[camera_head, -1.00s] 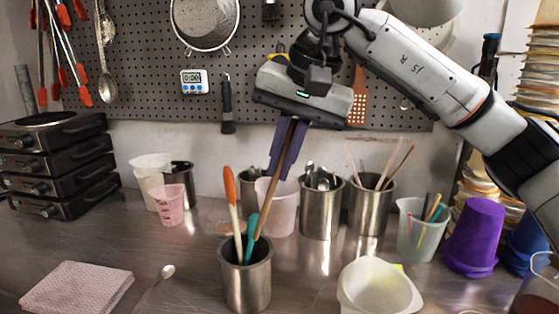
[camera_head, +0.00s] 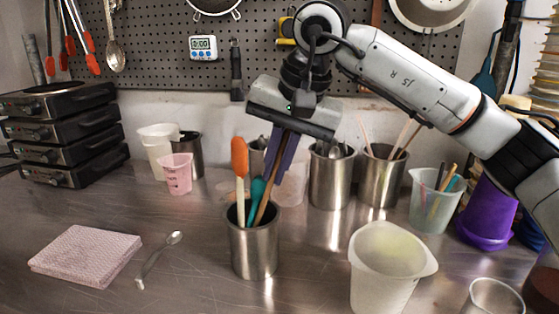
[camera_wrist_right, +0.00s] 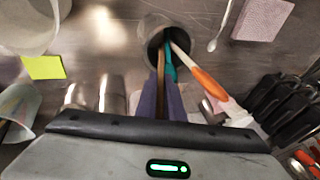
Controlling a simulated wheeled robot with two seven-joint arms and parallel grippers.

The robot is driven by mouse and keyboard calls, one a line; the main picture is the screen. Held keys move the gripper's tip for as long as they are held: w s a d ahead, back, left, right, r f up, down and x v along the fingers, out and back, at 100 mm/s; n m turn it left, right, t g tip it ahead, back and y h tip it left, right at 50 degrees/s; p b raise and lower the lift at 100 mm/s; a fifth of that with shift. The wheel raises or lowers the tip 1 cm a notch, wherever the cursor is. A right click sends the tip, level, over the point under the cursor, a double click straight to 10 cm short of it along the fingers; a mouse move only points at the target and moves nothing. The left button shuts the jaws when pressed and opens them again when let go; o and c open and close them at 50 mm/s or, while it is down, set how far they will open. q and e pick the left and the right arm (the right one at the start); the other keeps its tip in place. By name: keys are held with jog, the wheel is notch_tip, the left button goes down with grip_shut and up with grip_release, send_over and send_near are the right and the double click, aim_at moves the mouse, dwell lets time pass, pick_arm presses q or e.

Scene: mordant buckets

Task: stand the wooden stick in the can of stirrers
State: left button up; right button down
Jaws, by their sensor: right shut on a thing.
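The can of stirrers (camera_head: 254,250) is a steel cylinder standing upright on the metal counter. It holds an orange-headed spatula (camera_head: 240,160) and a teal-headed tool (camera_head: 257,190). The wooden stick (camera_head: 264,207) leans, with its lower end inside the can's mouth; that end is hidden by the wall. My right gripper (camera_head: 277,170) is shut on the stick, its purple fingers above and right of the can's rim. The right wrist view shows the stick (camera_wrist_right: 161,70) between the fingers, reaching into the can (camera_wrist_right: 152,27) beside the teal tool. My left gripper is out of view.
Steel cans of utensils (camera_head: 331,180) stand behind on the right. A white tub (camera_head: 385,275) is right of the can, with a clear cup (camera_head: 432,205) beyond. A spoon (camera_head: 158,258) and folded cloth (camera_head: 86,254) lie left. Counter between cloth and can is mostly free.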

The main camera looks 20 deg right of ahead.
jog(key=shift+a+f, duration=0.1)
jog(key=shift+f, duration=0.05)
jog(key=c, duration=1.8)
grip_release()
jog(key=v, duration=1)
jog(key=shift+s, duration=0.1)
